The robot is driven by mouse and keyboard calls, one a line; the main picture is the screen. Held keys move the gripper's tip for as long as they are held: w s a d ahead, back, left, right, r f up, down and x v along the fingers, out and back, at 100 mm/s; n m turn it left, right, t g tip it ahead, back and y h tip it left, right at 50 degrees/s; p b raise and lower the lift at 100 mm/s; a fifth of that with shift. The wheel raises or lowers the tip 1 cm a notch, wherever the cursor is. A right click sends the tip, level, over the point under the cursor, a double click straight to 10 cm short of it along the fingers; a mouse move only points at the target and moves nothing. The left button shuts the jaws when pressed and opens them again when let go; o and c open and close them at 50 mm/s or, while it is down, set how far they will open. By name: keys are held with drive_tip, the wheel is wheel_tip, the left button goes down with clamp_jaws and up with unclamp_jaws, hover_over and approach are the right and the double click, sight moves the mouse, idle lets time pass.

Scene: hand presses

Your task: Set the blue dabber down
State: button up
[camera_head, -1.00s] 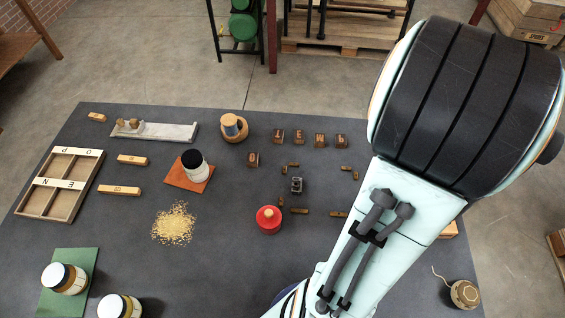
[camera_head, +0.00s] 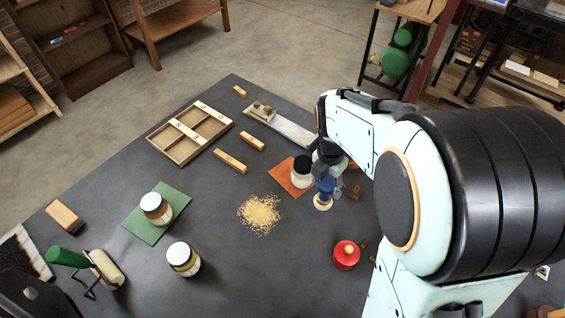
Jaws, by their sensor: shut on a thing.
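The blue dabber (camera_head: 326,186) has a blue handle and a pale round base, and it is about upright. My gripper (camera_head: 326,176) is shut on its upper part, seen from behind and partly hidden by my own arm. The dabber is just right of the orange mat (camera_head: 282,180) and the white jar with a black top (camera_head: 302,173). I cannot tell whether its base touches the dark table (camera_head: 225,290).
A heap of pale grains (camera_head: 260,214) lies left of the dabber. A red pot (camera_head: 346,255) stands nearer. A divided wooden tray (camera_head: 162,139), a green mat (camera_head: 139,228) with a jar, and a green-handled roller (camera_head: 68,257) are leftward. My arm hides the table's right side.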

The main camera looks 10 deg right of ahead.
drive_tip(key=s+a+n, duration=0.2)
drive_tip(key=a+n, duration=0.3)
drive_tip(key=a, duration=1)
drive_tip(key=shift+n+y, duration=0.3)
drive_tip(key=shift+w+a+f, duration=0.9)
drive_tip(key=shift+w+f, duration=1.25)
drive_tip(key=shift+w, duration=0.05)
drive_tip(key=shift+w+a+f, duration=0.9)
drive_tip(key=shift+w+f, duration=1.25)
drive_tip(key=shift+w, duration=0.05)
drive_tip(key=shift+w+a+f, duration=0.9)
drive_tip(key=shift+w+f, duration=1.25)
drive_tip(key=shift+w, duration=0.05)
drive_tip(key=shift+f, duration=0.15)
drive_tip(key=o, duration=1.2)
drive_tip(key=shift+o, duration=0.2)
